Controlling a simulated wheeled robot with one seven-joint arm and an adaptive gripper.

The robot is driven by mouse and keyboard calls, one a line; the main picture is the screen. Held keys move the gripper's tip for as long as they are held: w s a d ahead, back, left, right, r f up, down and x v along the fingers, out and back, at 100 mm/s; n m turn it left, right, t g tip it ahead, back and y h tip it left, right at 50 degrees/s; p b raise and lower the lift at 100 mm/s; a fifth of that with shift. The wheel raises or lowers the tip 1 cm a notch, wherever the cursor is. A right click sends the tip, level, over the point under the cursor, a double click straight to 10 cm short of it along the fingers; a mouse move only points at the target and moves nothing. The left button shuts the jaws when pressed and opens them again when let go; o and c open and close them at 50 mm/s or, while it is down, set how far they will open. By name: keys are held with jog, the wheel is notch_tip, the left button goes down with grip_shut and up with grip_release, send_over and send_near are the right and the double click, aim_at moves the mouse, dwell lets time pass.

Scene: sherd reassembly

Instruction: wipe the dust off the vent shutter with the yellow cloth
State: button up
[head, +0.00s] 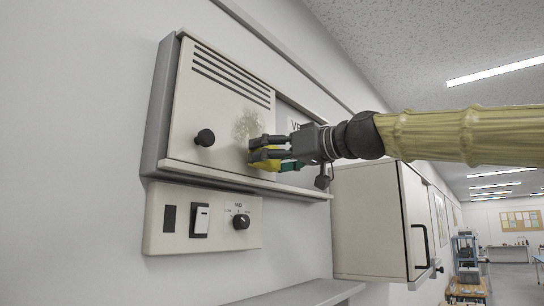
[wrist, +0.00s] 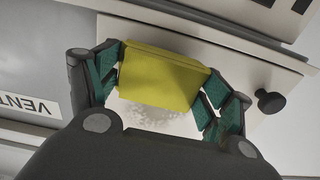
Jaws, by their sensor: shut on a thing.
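The vent shutter (head: 200,115) is a cream panel on the wall unit with dark slots at its top and a black knob (head: 205,137) at its lower left. A brownish dust patch (head: 246,124) shows on its right part, and a speckled patch also shows in the wrist view (wrist: 150,112). My gripper (head: 262,155) is shut on the yellow cloth (wrist: 160,75), just below the dust patch in the head view. The cloth (head: 264,165) is at the shutter's face; I cannot tell whether it touches. The gripper hides part of the shutter.
A switch panel (head: 155,222) with a rocker switch (head: 200,220) and a dial (head: 241,221) is below the shutter. A wall cabinet (head: 370,220) with a black handle stands to the lower right. A ledge (head: 300,294) runs below.

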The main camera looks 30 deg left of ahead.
aim_at(249, 133)
jog(key=shift+a+p, duration=0.3)
jog(key=shift+a, duration=0.45)
dwell(0.3)
jog(key=shift+d+r+p, duration=0.1)
jog(key=shift+r+p, duration=1.1)
jog(key=shift+r, duration=0.4)
jog(key=shift+r+p, duration=3.8)
jog(key=shift+r, duration=0.95)
jog(key=shift+s+a+b, duration=0.2)
jog(key=shift+s+b, duration=0.35)
jog(key=shift+s, duration=0.6)
jog(key=shift+w+f+b, duration=0.15)
jog(key=shift+f+b, duration=0.5)
jog(key=shift+f, duration=0.3)
jog(key=shift+f+b, duration=1.6)
jog(key=shift+f, duration=0.75)
jog(key=shift+f, duration=0.1)
